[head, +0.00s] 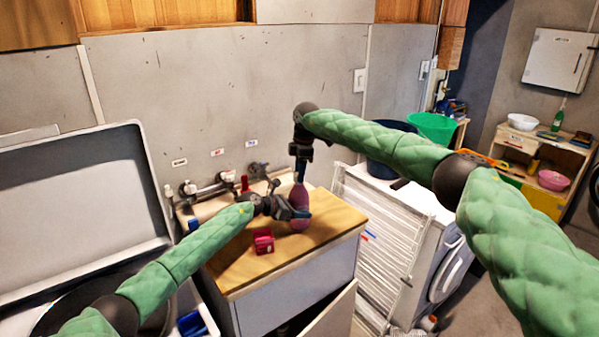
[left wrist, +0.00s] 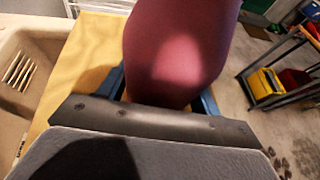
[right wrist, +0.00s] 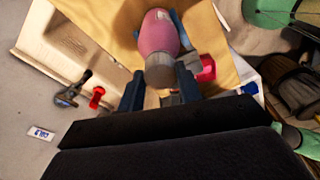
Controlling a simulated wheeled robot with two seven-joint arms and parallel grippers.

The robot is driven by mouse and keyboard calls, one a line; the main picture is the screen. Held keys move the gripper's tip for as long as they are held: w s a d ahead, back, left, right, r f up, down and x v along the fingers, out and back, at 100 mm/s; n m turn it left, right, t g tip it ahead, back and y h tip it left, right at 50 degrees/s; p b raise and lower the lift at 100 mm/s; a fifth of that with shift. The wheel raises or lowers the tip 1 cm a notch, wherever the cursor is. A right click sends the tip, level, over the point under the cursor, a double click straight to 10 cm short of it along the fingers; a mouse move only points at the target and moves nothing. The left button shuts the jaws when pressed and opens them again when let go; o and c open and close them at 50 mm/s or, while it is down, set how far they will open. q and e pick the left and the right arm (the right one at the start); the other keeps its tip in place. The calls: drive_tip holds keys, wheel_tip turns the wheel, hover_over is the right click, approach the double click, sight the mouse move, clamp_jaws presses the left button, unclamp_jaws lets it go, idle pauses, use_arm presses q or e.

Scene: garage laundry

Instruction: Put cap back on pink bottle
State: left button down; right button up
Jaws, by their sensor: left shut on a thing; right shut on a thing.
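The pink bottle (head: 299,205) stands upright on the wooden counter top (head: 325,222). My left gripper (head: 296,208) is shut around the bottle's body, which fills the middle of the left wrist view (left wrist: 175,50). My right gripper (head: 300,168) points down from above the bottle. In the right wrist view its two fingers (right wrist: 160,90) are on either side of a grey-brown round piece (right wrist: 160,72) at the bottle's top, which looks like the cap. The right gripper is shut on it. I cannot tell whether the cap is seated on the neck or just above it.
A red box (head: 263,241) sits on the counter in front of the bottle. A sink with taps (head: 190,188) lies behind and left. A white drying rack (head: 375,240) and a washer (head: 450,262) stand to the right. The counter's front right is clear.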

drive_tip(key=m, duration=0.4)
drive_tip(key=shift+d+t, duration=0.15)
drive_tip(key=shift+t, duration=0.15)
drive_tip(key=m, duration=0.4)
drive_tip(key=shift+m+t, duration=0.3)
drive_tip(key=shift+m, duration=0.1)
drive_tip(key=o, duration=0.9)
drive_tip(key=shift+s, duration=0.1)
drive_tip(key=shift+o, duration=0.2)
drive_tip(key=shift+r, duration=2.25)
drive_tip(key=shift+c, duration=0.3)
